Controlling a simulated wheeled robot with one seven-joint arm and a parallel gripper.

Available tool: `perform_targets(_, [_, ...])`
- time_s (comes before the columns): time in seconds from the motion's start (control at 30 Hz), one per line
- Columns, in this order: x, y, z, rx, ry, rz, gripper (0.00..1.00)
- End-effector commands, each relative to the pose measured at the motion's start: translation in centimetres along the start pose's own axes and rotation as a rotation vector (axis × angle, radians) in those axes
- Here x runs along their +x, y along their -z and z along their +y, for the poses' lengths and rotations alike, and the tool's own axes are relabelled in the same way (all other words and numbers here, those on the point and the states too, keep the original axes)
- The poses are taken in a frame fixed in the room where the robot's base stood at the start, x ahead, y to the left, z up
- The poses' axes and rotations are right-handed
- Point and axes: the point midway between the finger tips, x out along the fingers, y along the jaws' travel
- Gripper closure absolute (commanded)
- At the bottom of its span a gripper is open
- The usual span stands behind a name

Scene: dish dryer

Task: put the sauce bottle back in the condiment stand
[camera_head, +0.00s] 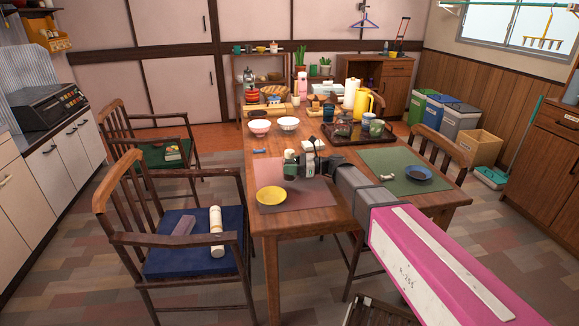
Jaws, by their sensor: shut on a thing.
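My gripper (305,164), dark grey, reaches in from the right over the near part of the wooden table. It is shut on a small dark bottle with a pale label, the sauce bottle (290,165), held upright above the pink placemat. Whether the bottle touches the mat I cannot tell. A pale item (308,150) stands just behind the gripper and is partly hidden by it. Small condiment containers (315,105) stand together toward the table's far side, left of the dark tray. They may belong to the condiment stand, but its frame is too small to make out.
A yellow bowl (271,196) lies on the pink placemat (310,200), close by. A dark blue bowl (418,174) is on the green placemat (395,184). The dark tray (345,137) holds cups and a teapot. Two bowls (288,123) stand farther back; chairs flank the table.

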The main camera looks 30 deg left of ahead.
Motion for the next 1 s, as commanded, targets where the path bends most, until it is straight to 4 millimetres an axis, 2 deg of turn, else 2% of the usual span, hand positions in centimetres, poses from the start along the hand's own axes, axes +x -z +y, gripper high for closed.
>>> perform_targets(0.37, [0.0, 0.4, 0.0, 0.001, 0.000, -0.001, 0.74])
perform_targets(0.4, [0.0, 0.5, 0.0, 0.001, 0.000, 0.000, 0.41])
perform_targets(0.47, [0.0, 0.4, 0.0, 0.000, 0.000, 0.000, 0.21])
perform_targets(0.5, [0.0, 0.4, 0.0, 0.000, 0.000, 0.000, 0.18])
perform_targets(0.83, [0.0, 0.1, 0.0, 0.000, 0.000, 0.000, 0.18])
perform_targets(1.0, [-2.1, 0.2, 0.0, 0.000, 0.002, 0.000, 0.18])
